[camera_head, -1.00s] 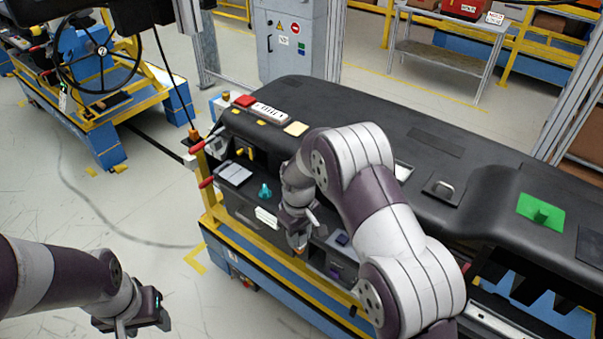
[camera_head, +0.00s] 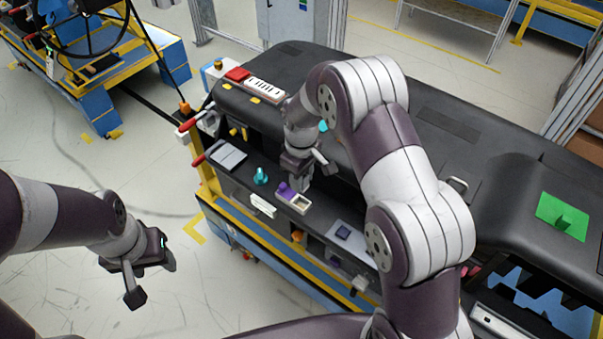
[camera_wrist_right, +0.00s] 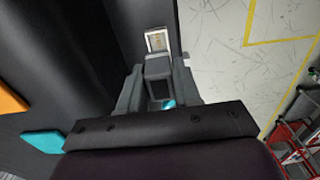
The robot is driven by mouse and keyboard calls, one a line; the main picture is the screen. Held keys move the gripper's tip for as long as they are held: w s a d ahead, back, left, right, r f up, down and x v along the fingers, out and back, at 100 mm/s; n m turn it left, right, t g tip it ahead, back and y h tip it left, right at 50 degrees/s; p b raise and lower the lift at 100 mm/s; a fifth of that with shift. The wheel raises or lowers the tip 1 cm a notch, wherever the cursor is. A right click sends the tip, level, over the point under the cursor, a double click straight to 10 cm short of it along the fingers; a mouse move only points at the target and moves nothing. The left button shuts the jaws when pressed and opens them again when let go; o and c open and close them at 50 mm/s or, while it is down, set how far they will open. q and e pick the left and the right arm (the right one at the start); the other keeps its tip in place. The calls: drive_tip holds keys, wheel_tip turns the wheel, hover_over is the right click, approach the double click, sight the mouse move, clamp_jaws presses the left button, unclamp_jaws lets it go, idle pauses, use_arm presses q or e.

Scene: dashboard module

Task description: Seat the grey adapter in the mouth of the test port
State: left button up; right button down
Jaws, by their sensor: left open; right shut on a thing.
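My right gripper (camera_head: 304,176) is over the front ledge of the dashboard module (camera_head: 460,128). In the right wrist view it is shut on a grey block (camera_wrist_right: 158,66), which appears to be the grey adapter. A small pale-rimmed rectangular opening (camera_head: 299,205), apparently the test port, is just below the gripper in the head view. In the right wrist view a pale-framed part with a golden inside (camera_wrist_right: 157,40) shows just beyond the block. I cannot tell whether they touch. My left gripper (camera_head: 152,279) is open and empty, away from the module above the floor.
A purple part (camera_head: 284,190) is beside the opening. A teal knob (camera_head: 260,176) and a grey pad (camera_head: 228,156) lie further left on the ledge. A dark blue block (camera_head: 343,232) is to the right. My right arm covers part of the module.

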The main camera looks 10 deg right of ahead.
drive_tip(key=shift+w+d+f+b, duration=0.1)
drive_tip(key=shift+w+f+b, duration=0.15)
drive_tip(key=shift+f, duration=0.3)
drive_tip(key=shift+w+f+b, duration=0.15)
drive_tip(key=shift+f+b, duration=0.2)
drive_tip(key=shift+f, duration=0.2)
drive_tip(key=f, duration=0.1)
drive_tip(key=f+b, duration=0.2)
drive_tip(key=shift+s+f, duration=0.2)
drive_tip(key=shift+s, duration=0.05)
drive_tip(key=shift+f+b, duration=0.2)
drive_tip(key=shift+b, duration=0.15)
use_arm(q)
drive_tip(key=f, duration=0.2)
drive_tip(key=w+f, duration=0.1)
drive_tip(key=f, duration=0.1)
use_arm(e)
drive_tip(key=shift+w+f, duration=0.1)
drive_tip(key=shift+w, duration=0.1)
use_arm(q)
drive_tip(key=shift+s+r, duration=0.1)
drive_tip(key=shift+s, duration=0.1)
use_arm(e)
drive_tip(key=shift+s, duration=0.15)
use_arm(q)
drive_tip(key=shift+w, duration=0.1)
drive_tip(key=shift+r, duration=0.15)
